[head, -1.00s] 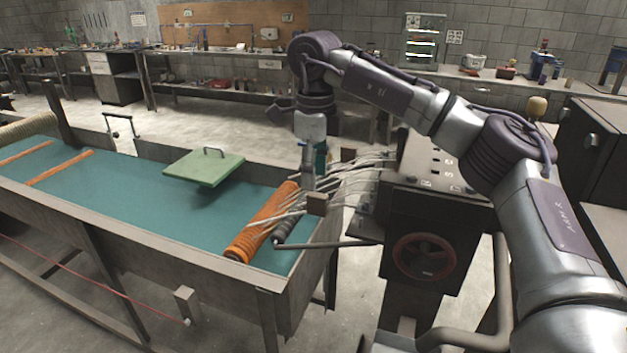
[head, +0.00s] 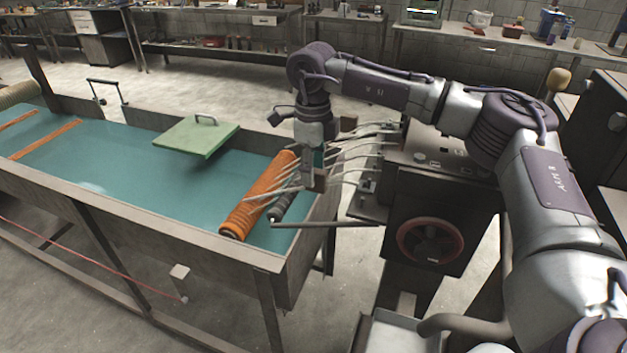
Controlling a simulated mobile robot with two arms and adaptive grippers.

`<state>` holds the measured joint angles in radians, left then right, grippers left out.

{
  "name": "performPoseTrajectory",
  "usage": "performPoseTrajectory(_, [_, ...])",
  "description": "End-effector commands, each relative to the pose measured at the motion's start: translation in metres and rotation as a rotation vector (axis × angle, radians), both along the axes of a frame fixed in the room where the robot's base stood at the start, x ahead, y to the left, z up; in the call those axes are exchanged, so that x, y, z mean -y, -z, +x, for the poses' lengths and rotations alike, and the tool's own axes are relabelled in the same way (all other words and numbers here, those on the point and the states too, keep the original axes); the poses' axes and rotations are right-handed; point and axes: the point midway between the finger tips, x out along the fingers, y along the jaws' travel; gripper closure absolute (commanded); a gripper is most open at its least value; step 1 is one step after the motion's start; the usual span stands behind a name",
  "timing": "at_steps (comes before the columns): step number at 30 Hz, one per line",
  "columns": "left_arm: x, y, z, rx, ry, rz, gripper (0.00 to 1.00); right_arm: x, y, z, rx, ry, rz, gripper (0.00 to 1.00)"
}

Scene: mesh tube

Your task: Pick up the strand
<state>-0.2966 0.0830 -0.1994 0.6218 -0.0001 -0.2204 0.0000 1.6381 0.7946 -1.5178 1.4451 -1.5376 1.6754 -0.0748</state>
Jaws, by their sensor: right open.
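Several pale grey strands (head: 357,146) run from the dark machine at the right across to an orange roller (head: 258,196) at the right end of the water-filled trough. My right gripper (head: 313,182) points down among the strands, just right of the roller. It is open. Its fingertips are small and partly hidden, so I cannot tell whether a strand lies between them. My left gripper is out of view.
The trough (head: 140,220) holds teal water, with a green lid-like plate (head: 197,137) with a handle near its far side. A dark machine with a red-rimmed wheel (head: 431,241) stands right of the trough. A dark bar (head: 325,224) juts from it toward the roller.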

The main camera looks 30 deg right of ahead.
Motion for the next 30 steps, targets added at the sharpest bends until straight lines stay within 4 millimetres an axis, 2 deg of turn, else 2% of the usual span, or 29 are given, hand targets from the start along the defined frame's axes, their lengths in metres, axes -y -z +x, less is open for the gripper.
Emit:
performPoseTrajectory(3, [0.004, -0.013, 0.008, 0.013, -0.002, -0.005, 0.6, -0.001, 0.015, -0.004, -0.006, -0.001, -0.001, 0.48])
performPoseTrajectory(9, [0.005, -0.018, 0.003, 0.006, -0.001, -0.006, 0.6, -0.001, 0.042, -0.005, -0.004, 0.002, -0.001, 0.48])
performPoseTrajectory(17, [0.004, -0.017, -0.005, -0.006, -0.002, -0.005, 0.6, -0.001, 0.046, -0.004, -0.001, 0.001, 0.0, 0.48])
performPoseTrajectory(20, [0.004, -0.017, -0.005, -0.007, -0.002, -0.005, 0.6, -0.001, 0.046, -0.004, -0.001, 0.001, 0.0, 0.61])
performPoseTrajectory(27, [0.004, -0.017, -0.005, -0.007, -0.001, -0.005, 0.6, -0.001, 0.046, -0.004, -0.001, 0.001, 0.0, 1.0])
performPoseTrajectory(30, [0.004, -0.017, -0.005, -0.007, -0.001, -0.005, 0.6, -0.001, 0.046, -0.004, -0.001, 0.001, 0.0, 1.0])
